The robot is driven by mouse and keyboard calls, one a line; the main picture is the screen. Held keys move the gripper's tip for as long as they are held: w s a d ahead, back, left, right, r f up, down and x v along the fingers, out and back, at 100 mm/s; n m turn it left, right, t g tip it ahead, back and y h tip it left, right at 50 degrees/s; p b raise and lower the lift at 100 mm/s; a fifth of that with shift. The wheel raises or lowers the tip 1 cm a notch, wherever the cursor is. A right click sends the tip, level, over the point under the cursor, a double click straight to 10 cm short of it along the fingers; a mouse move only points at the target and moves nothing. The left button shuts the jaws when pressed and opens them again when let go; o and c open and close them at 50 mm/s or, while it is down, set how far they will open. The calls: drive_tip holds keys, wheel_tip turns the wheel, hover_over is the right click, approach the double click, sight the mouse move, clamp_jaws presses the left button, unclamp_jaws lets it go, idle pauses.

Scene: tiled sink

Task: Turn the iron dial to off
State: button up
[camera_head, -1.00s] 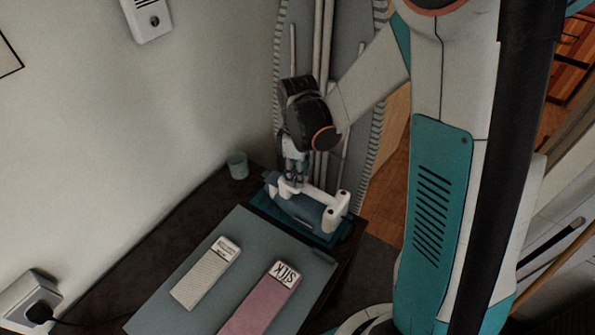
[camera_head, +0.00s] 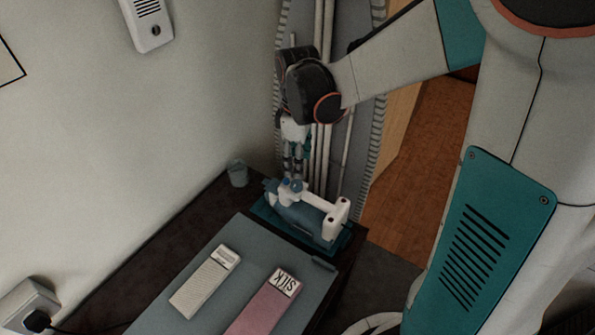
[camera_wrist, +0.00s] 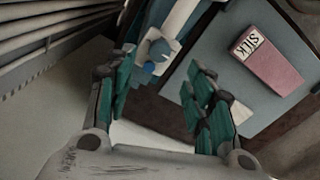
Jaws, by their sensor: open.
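The iron (camera_head: 300,212) has a blue body and a white handle, and rests on a teal base at the far end of the table. Its blue-grey round dial (camera_head: 291,187) sits on top of the far-left end of the iron. In the wrist view the dial (camera_wrist: 160,48) shows beyond the fingertips, with a small bright blue spot (camera_wrist: 149,68) beside it. I cannot read the dial's setting. My gripper (camera_head: 296,168) points down just above the dial, apparently apart from it. In the wrist view my gripper (camera_wrist: 157,78) is open and empty, with the fingers spread to either side.
A grey mat (camera_head: 245,265) on the dark table holds a pale box (camera_head: 205,281) and a pink box marked SILK (camera_head: 264,305). A small cup (camera_head: 238,173) stands left of the iron, near the wall. A wall socket with a plug (camera_head: 30,304) is at lower left.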

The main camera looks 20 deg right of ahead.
drive_tip(key=shift+r, duration=2)
drive_tip(key=shift+s, duration=0.1)
